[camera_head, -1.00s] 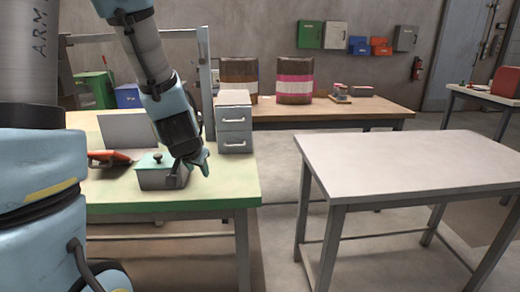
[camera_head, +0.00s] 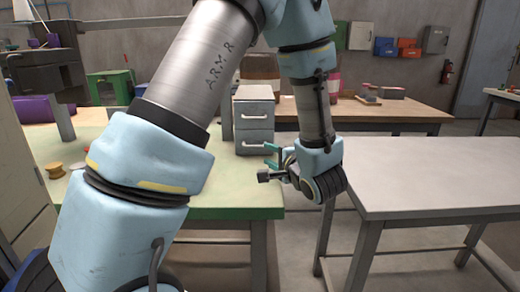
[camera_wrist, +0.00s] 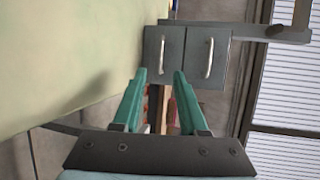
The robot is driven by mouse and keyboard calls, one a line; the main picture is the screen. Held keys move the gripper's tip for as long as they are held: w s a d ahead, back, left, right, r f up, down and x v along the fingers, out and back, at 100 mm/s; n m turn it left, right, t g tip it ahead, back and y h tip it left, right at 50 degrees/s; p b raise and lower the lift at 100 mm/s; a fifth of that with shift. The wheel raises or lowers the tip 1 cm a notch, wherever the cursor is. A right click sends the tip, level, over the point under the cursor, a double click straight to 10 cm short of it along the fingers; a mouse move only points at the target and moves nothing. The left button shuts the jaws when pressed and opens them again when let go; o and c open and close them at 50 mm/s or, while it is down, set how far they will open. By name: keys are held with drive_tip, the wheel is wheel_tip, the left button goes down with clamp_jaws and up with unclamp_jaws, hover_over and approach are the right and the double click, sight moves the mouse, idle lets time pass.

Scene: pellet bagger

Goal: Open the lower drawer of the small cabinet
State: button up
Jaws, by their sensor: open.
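The small grey cabinet (camera_head: 254,97) stands at the far right corner of the green-topped table. Its upper drawer (camera_head: 254,119) and lower drawer (camera_head: 248,148) both look shut, each with a pale bar handle. In the wrist view the cabinet lies sideways, with the lower drawer (camera_wrist: 163,72) on the left and the upper drawer (camera_wrist: 207,72) on the right. My gripper (camera_head: 270,155) is open and empty, in front of the cabinet near the table's right edge. In the wrist view its teal fingertips (camera_wrist: 160,78) point towards the lower drawer, apart from its handle (camera_wrist: 162,55).
The green table (camera_head: 225,190) is bare before the cabinet. A pale table (camera_head: 430,175) stands to the right, across a gap. A wooden bench (camera_head: 380,110) with drums stands behind. My arm hides part of the green table.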

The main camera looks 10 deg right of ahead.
approach(255, 133)
drive_tip(key=w+a+f, duration=0.1)
drive_tip(key=w+f, duration=0.2)
drive_tip(key=w+a+f, duration=0.1)
drive_tip(key=f, duration=0.1)
drive_tip(key=shift+w+a+p, duration=0.3)
drive_tip(key=shift+w+a, duration=0.05)
clamp_jaws()
idle(1.1)
